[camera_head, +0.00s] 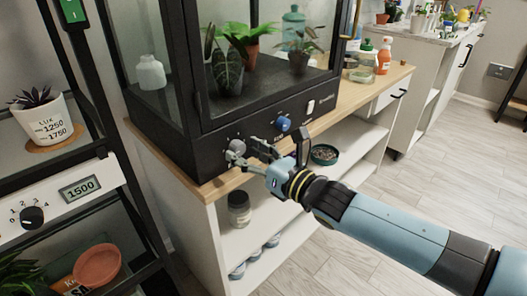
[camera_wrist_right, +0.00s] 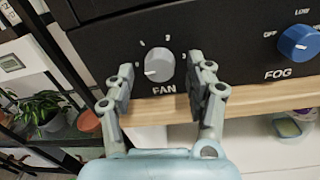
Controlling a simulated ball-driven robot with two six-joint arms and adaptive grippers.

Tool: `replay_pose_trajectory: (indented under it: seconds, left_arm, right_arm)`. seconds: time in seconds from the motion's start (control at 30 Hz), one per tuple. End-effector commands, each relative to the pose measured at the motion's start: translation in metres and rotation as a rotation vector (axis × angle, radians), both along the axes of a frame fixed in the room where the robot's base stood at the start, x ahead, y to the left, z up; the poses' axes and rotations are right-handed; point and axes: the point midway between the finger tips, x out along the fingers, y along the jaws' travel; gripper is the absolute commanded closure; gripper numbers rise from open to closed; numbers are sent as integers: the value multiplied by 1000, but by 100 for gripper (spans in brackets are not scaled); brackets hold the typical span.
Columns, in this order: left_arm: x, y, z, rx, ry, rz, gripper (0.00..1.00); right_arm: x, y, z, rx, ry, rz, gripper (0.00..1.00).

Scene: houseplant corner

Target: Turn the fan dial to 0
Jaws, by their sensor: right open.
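The fan dial is a grey round knob (camera_wrist_right: 159,65) on the black front panel of the glass cabinet, above the word FAN. Small scale marks ring its upper side; I cannot tell surely which one it points to. In the head view the dial (camera_head: 237,146) is partly covered by my right gripper. My right gripper (camera_wrist_right: 160,86) is open, with one finger to the left of the dial and one to the right. The fingers do not visibly pinch it. In the head view the right gripper (camera_head: 246,154) is at the panel's lower edge. My left gripper is not in view.
The blue fog dial (camera_wrist_right: 299,42) is to the right on the same panel, with a white switch (camera_head: 311,107) beyond it. The wooden counter edge (camera_head: 213,188) runs just below the panel. A dark bowl (camera_head: 324,154) and a jar (camera_head: 239,210) stand on the shelves below.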

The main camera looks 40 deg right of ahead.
Motion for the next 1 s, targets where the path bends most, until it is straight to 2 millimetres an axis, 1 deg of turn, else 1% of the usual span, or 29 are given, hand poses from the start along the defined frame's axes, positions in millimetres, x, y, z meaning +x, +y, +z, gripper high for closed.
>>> replay_pose_trajectory:
  seconds: [0.3,0.4,0.5,0.67,1.0]
  left_arm:
    - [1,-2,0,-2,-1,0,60]
    - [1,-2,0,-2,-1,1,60]
    - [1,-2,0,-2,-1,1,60]
    - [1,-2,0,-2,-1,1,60]
    - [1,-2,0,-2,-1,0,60]
  right_arm:
    - [-69,-8,-1,-2,5,2,45]
    - [-87,-10,-1,-1,5,1,45]
    - [-100,-12,-1,-2,5,1,45]
    - [-109,-13,0,-2,2,0,45]
    - [-110,-13,0,-1,2,-1,45]
